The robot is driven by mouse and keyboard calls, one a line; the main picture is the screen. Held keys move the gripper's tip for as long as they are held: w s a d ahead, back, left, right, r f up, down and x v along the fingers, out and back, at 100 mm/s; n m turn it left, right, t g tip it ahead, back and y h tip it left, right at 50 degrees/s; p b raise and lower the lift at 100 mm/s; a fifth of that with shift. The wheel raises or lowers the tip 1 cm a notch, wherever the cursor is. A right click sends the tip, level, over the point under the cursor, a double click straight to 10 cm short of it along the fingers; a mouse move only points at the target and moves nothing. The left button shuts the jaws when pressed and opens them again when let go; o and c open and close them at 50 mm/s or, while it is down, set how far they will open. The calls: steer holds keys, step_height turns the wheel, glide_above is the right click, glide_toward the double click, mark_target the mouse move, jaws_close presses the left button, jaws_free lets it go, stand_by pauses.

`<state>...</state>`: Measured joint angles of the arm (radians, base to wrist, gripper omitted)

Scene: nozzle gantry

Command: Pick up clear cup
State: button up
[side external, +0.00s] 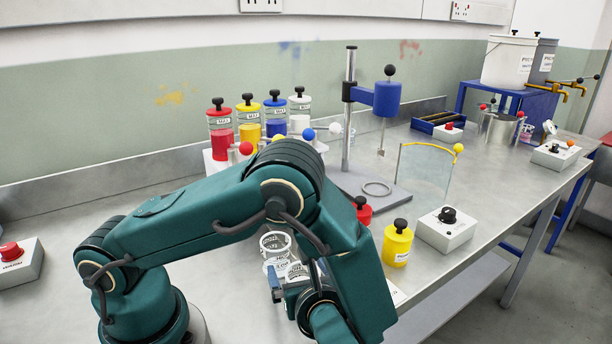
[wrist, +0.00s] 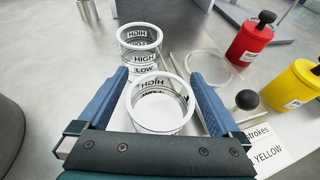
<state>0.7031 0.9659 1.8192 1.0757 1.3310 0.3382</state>
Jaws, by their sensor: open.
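A clear cup (wrist: 162,118) with a white rim and HIGH/LOW markings stands upright between the two blue fingers of my gripper (wrist: 161,76) in the wrist view. The fingers are open, one on each side of it, with a gap visible at the fingertips. A second clear cup (wrist: 140,58), marked alike, stands just beyond the fingertips. In the side view the farther cup (side external: 274,243) shows, and the nearer cup (side external: 297,271) is partly hidden by my arm. Which of the two the task means cannot be told.
A red pot (wrist: 249,42) and a yellow pot (wrist: 295,85) stand to the right, with a black knob (wrist: 246,100) and a printed card nearby. Open bench lies left of the cups.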

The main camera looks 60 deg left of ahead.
steer(key=c, duration=1.5)
steer(key=shift+r, duration=0.1)
